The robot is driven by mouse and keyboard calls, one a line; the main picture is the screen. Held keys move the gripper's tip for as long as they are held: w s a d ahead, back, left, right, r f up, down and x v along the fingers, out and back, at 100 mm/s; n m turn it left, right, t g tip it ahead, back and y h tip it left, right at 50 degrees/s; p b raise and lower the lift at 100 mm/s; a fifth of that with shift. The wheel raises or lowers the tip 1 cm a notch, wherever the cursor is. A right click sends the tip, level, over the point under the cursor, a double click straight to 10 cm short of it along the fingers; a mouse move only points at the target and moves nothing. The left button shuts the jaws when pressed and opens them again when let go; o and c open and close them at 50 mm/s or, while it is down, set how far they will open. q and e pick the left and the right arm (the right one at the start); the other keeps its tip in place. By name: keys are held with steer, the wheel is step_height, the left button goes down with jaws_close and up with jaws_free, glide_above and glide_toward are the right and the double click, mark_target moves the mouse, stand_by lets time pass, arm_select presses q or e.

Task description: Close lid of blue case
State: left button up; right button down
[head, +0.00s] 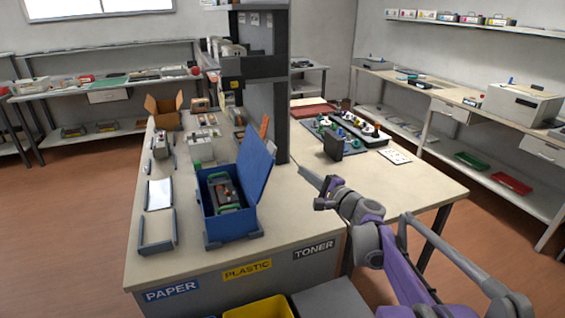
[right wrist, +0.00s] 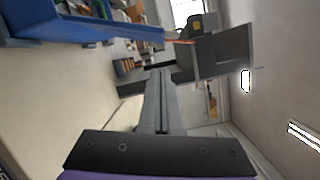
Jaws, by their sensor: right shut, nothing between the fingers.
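The blue case (head: 240,225) stands on the front left part of the table. Its lid (head: 257,165) is open, standing up on the case's right side and leaning a little outward. A dark cartridge with green parts (head: 224,196) lies inside. My right gripper (head: 302,170) is to the right of the lid, apart from it, with its fingers together and empty. In the right wrist view the fingers (right wrist: 158,80) point away from the camera, and a blue part of the case (right wrist: 75,28) shows at the upper left. My left gripper is not in view.
A dark column (head: 267,110) rises from the table behind the lid. A grey tray (head: 157,231) lies left of the case, and a small dark upright panel (head: 333,146) stands beyond my right gripper. The tabletop right of the case is mostly clear.

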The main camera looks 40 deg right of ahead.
steer(key=w+r+m+h, duration=0.1)
steer(key=w+r, duration=0.2)
steer(key=w, duration=0.7)
steer(key=shift+w+t+p, duration=0.3)
steer(key=shift+p, duration=0.05)
steer(key=shift+a, duration=0.1)
